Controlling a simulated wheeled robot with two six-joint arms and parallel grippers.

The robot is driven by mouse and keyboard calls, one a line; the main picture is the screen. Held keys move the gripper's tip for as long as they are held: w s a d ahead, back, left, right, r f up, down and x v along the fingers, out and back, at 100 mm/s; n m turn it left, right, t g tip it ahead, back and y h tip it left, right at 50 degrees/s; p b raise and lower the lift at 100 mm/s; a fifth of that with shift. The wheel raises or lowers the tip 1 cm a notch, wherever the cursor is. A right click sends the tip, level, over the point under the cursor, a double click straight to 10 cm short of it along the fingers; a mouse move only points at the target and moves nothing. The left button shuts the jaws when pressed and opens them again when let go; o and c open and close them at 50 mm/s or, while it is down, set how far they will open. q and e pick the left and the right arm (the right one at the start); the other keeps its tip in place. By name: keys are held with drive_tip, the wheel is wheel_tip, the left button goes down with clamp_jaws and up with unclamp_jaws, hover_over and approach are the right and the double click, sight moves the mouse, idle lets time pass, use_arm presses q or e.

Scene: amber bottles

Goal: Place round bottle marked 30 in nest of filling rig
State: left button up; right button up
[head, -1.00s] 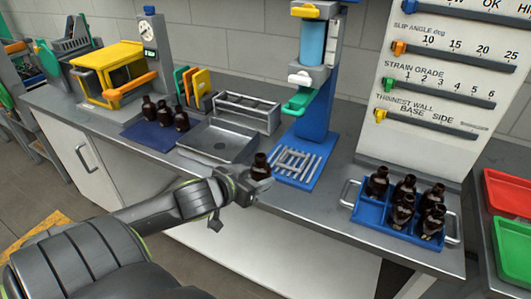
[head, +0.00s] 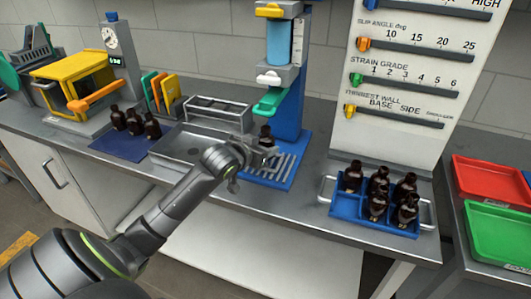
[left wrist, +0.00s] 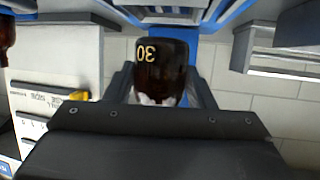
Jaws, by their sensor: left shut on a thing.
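My left gripper (head: 264,155) is shut on a dark amber bottle (head: 266,133). In the left wrist view this bottle (left wrist: 160,70) shows the number 30 upside down, between the two fingers (left wrist: 162,90). The filling rig (head: 291,122) is a blue column with a light blue cylinder and a green part (head: 271,101). Its blue base carries a grey slatted grate (head: 283,166). In the head view the held bottle is over the left back part of this base, below the green part. The gripper hides the bottle's lower part, so I cannot tell whether it touches the base. My right gripper is not in view.
A blue tray (head: 345,208) with several amber bottles stands to the right. A grey basin (head: 178,150) and a grey rack (head: 217,108) are left of the rig. Three bottles stand on a dark blue mat (head: 113,151). Red (head: 491,178) and green (head: 499,234) trays are far right.

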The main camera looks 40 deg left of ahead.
use_arm(q)
drive_tip(key=shift+w, duration=0.75)
drive_tip(key=shift+f+p, duration=0.3)
drive_tip(key=shift+f, duration=1.45)
drive_tip(key=shift+f, duration=0.1)
drive_tip(key=o, duration=1)
drive_tip(key=shift+s, duration=0.15)
drive_tip(key=v, duration=1.2)
